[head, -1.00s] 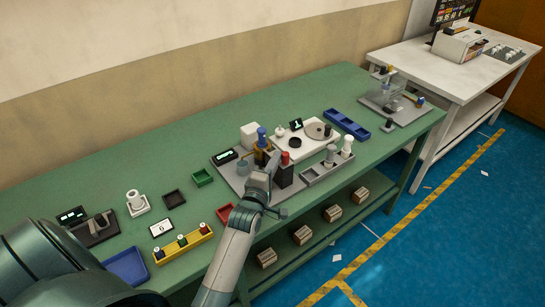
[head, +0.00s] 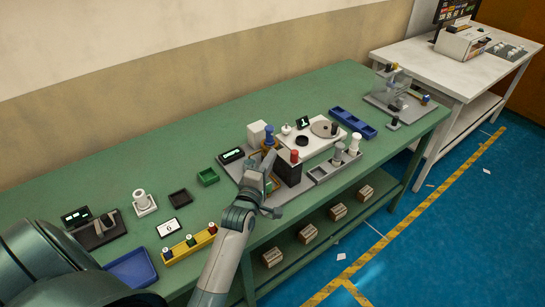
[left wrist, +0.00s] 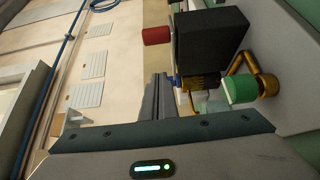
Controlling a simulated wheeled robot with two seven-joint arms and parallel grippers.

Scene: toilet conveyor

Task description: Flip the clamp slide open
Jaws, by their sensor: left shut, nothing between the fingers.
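The clamp station is a grey base plate (head: 236,168) on the green bench. It carries a black block (head: 288,173) with a red knob (head: 295,155) on top, and a brass part with a blue knob (head: 269,132) behind. My left gripper (head: 268,162) is shut and empty, just left of the black block, and hides part of the station. In the left wrist view its fingers (left wrist: 157,96) are together beside the black block (left wrist: 212,38) and red knob (left wrist: 157,36). A brass part (left wrist: 200,84) and a green-capped knob (left wrist: 239,89) show there. I cannot tell which part is the slide.
A small display (head: 231,155) stands at the plate's left. A white board with a round disc (head: 324,129) and a grey tray (head: 322,173) with white-topped posts lie to the right.

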